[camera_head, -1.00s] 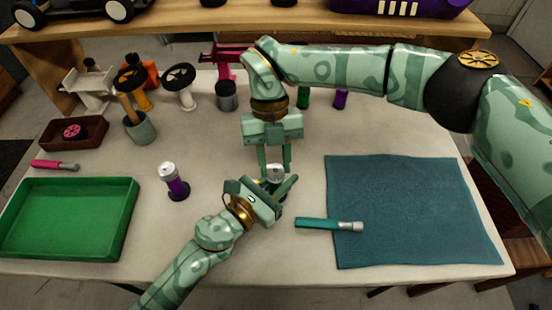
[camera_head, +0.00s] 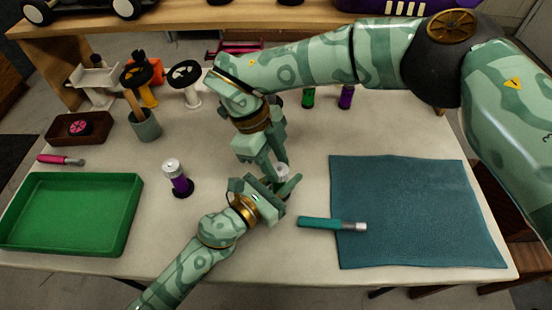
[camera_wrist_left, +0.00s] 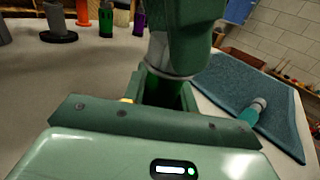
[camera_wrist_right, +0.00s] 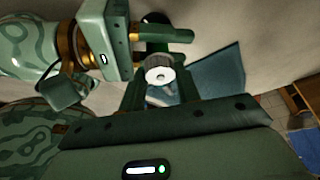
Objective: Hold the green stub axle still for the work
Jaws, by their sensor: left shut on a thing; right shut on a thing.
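The green stub axle (camera_wrist_left: 160,88) stands upright between the fingers of my left gripper (camera_head: 279,190), which is shut on its green body. Its body is mostly hidden by the fingers. A silver knurled cap (camera_wrist_right: 160,75) sits on top of it and shows in the head view (camera_head: 282,171). My right gripper (camera_head: 276,163) comes down from above, shut on the cap, its wrist turned at an angle. In the left wrist view, the right gripper covers most of the cap.
A purple stub axle (camera_head: 178,180) with a silver top stands to the left. A teal-handled tool (camera_head: 320,223) lies partly on the blue mat (camera_head: 420,215). A green tray (camera_head: 130,225), a pink tool (camera_head: 58,159) and a cup (camera_head: 146,127) are at left.

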